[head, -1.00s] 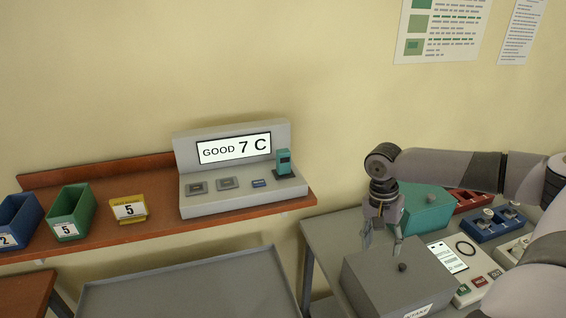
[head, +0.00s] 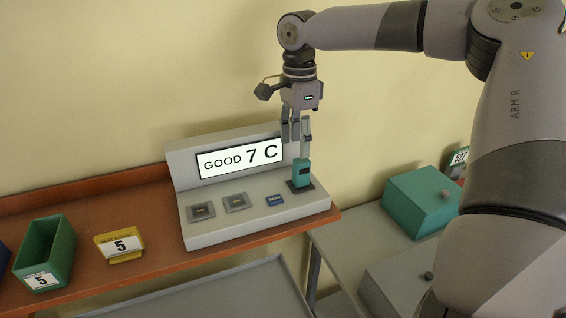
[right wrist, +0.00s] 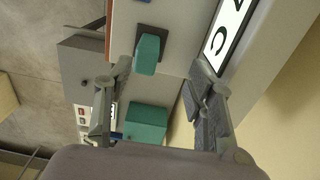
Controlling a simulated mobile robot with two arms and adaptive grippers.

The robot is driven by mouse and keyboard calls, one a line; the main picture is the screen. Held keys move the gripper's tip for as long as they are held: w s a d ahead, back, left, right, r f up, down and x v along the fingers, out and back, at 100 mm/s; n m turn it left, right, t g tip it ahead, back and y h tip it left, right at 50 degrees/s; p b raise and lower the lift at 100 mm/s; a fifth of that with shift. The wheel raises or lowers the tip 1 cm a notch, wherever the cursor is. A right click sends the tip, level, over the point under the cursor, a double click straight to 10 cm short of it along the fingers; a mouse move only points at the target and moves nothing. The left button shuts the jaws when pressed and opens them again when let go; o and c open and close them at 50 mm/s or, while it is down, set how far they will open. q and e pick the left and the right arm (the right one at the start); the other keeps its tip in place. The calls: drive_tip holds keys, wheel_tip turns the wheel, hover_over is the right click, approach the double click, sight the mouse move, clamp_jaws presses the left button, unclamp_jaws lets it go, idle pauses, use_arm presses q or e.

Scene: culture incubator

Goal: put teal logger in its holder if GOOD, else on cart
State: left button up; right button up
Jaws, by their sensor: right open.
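The teal logger (head: 301,173) stands upright on a dark square base (head: 300,187) at the right end of the grey reader console. The console's screen (head: 239,158) reads GOOD 7 C. My right gripper (head: 296,139) points down just above the logger, with its fingers open. In the right wrist view the logger (right wrist: 148,54) shows beyond and between the open fingers (right wrist: 160,85), with nothing held. I cannot tell whether a fingertip touches it. My left gripper is not in view. The cart is not clearly identifiable; a grey tray-like surface (head: 215,290) lies below the shelf.
The brown shelf (head: 160,262) also bears a green bin (head: 45,250) and a yellow holder (head: 120,245), both labelled 5. A teal box (head: 418,205) and a grey box (head: 395,285) stand on the grey table at right. My right arm covers the right side.

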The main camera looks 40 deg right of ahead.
sight(301, 173)
drive_tip(key=shift+s+r, duration=0.15)
drive_tip(key=shift+s, duration=0.15)
drive_tip(key=shift+s+a+r, duration=0.1)
drive_tip(key=shift+s+r, duration=0.1)
drive_tip(key=shift+s, duration=0.35)
drive_tip(key=shift+s+r, duration=0.15)
drive_tip(key=shift+s, duration=0.4)
drive_tip(key=shift+w+f, duration=0.15)
drive_tip(key=f, duration=0.2)
drive_tip(key=w+f, duration=0.1)
drive_tip(key=f, duration=0.1)
drive_tip(key=shift+f, duration=0.25)
drive_tip(key=f, duration=0.2)
drive_tip(key=f+b, duration=0.1)
drive_tip(key=f, duration=0.1)
drive_tip(key=shift+s, duration=0.2)
use_arm(q)
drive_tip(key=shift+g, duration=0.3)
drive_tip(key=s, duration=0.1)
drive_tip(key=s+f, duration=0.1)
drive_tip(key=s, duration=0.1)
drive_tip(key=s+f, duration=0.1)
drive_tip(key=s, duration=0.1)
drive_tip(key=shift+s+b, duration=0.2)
drive_tip(key=shift+b, duration=0.15)
use_arm(e)
drive_tip(key=shift+w+f, duration=0.1)
drive_tip(key=shift+f, duration=0.2)
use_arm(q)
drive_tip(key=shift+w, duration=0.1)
